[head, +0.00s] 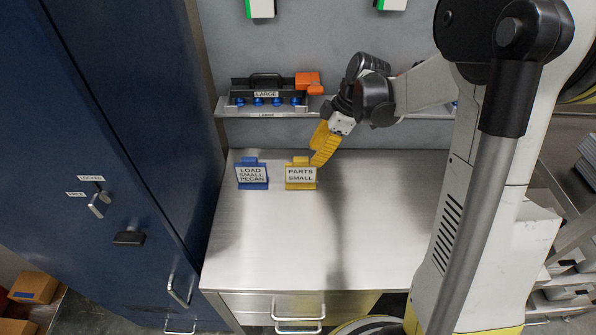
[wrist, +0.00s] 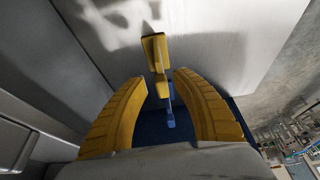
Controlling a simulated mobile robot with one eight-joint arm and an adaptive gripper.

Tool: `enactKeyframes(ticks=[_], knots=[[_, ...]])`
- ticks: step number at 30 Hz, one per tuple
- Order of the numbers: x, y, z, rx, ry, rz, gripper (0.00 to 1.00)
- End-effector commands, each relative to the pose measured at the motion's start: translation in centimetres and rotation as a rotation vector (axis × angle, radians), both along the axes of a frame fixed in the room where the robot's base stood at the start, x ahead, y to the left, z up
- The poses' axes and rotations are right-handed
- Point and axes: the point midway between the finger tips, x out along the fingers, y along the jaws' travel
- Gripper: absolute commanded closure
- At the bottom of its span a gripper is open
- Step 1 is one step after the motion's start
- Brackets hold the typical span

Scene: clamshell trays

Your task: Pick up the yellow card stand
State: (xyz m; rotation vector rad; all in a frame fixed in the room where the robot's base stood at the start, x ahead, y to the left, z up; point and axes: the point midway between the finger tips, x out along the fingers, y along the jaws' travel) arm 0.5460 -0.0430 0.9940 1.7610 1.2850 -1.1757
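The yellow card stand (head: 301,175) stands on the steel counter and holds a white card reading "PARTS SMALL". My gripper (head: 319,160), with yellow fingers, is at its upper right edge in the head view. In the wrist view the yellow stand (wrist: 155,54) is seen edge-on, in front of and partly between the spread fingertips (wrist: 160,80). The fingers are open, with a gap on both sides of the stand; I see no clear contact. Just beyond it is a blue card stand (head: 252,174), its card reading "LOAD SMALL PECAN"; it also shows in the wrist view (wrist: 170,121).
A shelf (head: 265,112) on the back wall holds a tray labelled "LARGE" with blue knobs and an orange item (head: 309,82). A tall blue cabinet (head: 130,150) borders the counter's left. The counter's front (head: 300,250) is clear.

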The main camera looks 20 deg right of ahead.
Motion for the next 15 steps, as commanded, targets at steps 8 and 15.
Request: enactKeyframes(ticks=[8,15], knots=[[0.5,1.6,-4.1,-0.001,0.000,-0.001,0.66],[1.0,2.7,-6.5,-0.002,-0.001,-0.001,0.66]])
